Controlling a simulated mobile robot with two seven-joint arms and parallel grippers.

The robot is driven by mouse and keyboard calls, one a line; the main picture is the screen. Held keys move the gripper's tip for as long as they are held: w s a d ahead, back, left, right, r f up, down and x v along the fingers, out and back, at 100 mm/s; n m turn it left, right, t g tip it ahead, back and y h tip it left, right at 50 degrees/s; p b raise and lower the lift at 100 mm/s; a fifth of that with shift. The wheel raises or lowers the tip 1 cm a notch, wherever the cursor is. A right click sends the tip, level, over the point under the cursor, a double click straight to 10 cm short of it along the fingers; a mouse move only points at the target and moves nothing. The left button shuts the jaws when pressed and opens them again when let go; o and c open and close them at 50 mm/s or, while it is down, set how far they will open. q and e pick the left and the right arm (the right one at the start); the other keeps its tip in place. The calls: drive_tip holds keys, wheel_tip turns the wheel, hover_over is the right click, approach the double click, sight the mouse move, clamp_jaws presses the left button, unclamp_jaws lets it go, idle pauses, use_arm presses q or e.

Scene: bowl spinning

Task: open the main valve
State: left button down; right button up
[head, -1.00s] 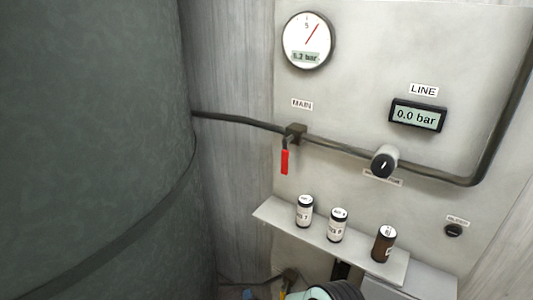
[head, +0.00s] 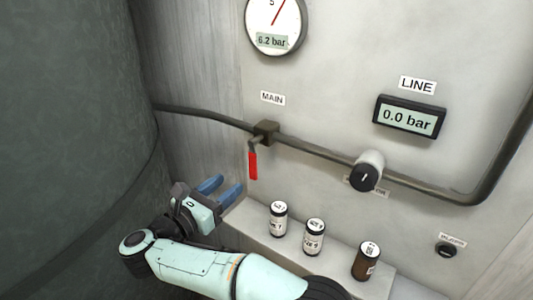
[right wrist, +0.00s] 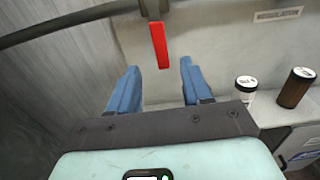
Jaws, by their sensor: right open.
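The main valve is a dark block (head: 266,129) on the pipe under the MAIN label, with a red handle (head: 253,165) hanging straight down, across the pipe. My right gripper (head: 226,187) is open and empty, just below and left of the handle in the head view. In the right wrist view the red handle (right wrist: 159,45) shows ahead, between the lines of the two blue fingertips (right wrist: 158,75) and apart from both. My left gripper is not in view.
A gauge (head: 275,22) reads 6.2 bar and the LINE display (head: 409,116) 0.0 bar. A regulator knob (head: 366,172) sits on the pipe (head: 318,153). Three containers, including a brown one (head: 366,261), stand on a shelf (head: 253,222) below. A large green tank (head: 62,120) fills the left.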

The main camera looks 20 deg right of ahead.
sight(252, 165)
drive_tip(key=p+x, duration=0.1)
drive_tip(key=x, duration=0.3)
drive_tip(key=p+x, duration=0.1)
drive_tip(key=x, duration=0.2)
drive_tip(key=p+x, duration=0.2)
drive_tip(key=x, duration=0.2)
drive_tip(key=shift+w+d+r, duration=0.2)
drive_tip(key=shift+w+r, duration=0.05)
drive_tip(key=shift+w, duration=0.05)
drive_tip(key=shift+w+d+f, duration=0.2)
drive_tip(key=shift+w+d, duration=0.2)
drive_tip(key=shift+d, duration=0.1)
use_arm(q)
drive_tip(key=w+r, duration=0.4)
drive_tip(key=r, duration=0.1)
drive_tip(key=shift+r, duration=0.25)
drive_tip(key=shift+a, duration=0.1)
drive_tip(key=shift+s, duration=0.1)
use_arm(e)
drive_tip(key=shift+s, duration=0.1)
clamp_jaws()
